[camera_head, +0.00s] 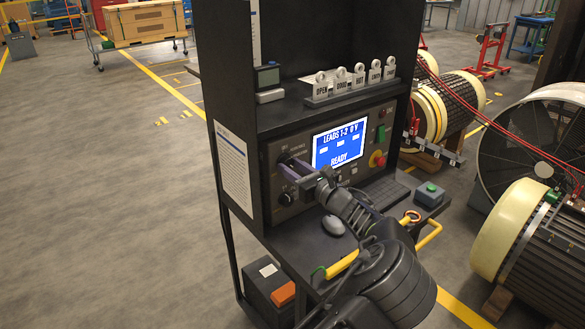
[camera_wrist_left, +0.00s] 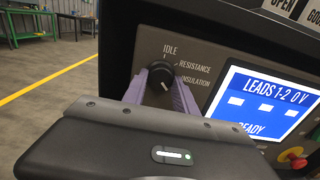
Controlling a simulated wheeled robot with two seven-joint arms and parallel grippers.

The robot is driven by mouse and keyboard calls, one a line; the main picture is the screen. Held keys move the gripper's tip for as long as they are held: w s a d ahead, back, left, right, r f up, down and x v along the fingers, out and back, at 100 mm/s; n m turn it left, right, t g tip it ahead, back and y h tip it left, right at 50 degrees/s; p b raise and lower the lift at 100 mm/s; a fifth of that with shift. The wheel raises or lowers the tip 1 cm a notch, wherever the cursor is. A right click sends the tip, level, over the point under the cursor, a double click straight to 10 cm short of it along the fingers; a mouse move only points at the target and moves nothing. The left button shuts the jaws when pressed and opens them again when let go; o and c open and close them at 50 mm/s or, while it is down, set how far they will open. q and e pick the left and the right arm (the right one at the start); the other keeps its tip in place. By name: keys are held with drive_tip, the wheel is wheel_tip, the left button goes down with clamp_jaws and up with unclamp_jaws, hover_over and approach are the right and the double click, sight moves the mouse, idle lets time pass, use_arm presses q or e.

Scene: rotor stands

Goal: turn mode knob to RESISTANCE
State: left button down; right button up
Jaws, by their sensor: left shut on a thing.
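The black round mode knob (camera_wrist_left: 161,77) sits on the grey front panel in the left wrist view. Around it are the labels IDLE above, RESISTANCE at upper right and INSULATION at right. I cannot tell clearly which label its pointer faces. My left gripper (camera_head: 284,161) is shut on the knob, its purple fingers on either side of it; its fingertips also show in the left wrist view (camera_wrist_left: 161,86). In the head view the fingers mostly hide the knob. My right gripper is not in view.
The blue screen (camera_head: 340,144) right of the knob reads LEADS 1-2 0 V and READY. A second black knob (camera_head: 286,198) lies below the gripper. A red emergency button (camera_head: 378,159) is farther right.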

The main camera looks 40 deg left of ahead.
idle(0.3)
use_arm(q)
drive_tip(key=n+b, duration=0.2)
drive_tip(key=b, duration=0.1)
drive_tip(key=shift+f, duration=0.2)
drive_tip(key=n+b, duration=1.4)
drive_tip(key=b, duration=0.4)
drive_tip(key=shift+w, duration=0.1)
drive_tip(key=shift+r+n+b, duration=0.25)
drive_tip(key=shift+n+b, duration=0.75)
drive_tip(key=shift+b, duration=0.1)
drive_tip(key=c, duration=1)
unclamp_jaws()
drive_tip(key=shift+o, duration=0.2)
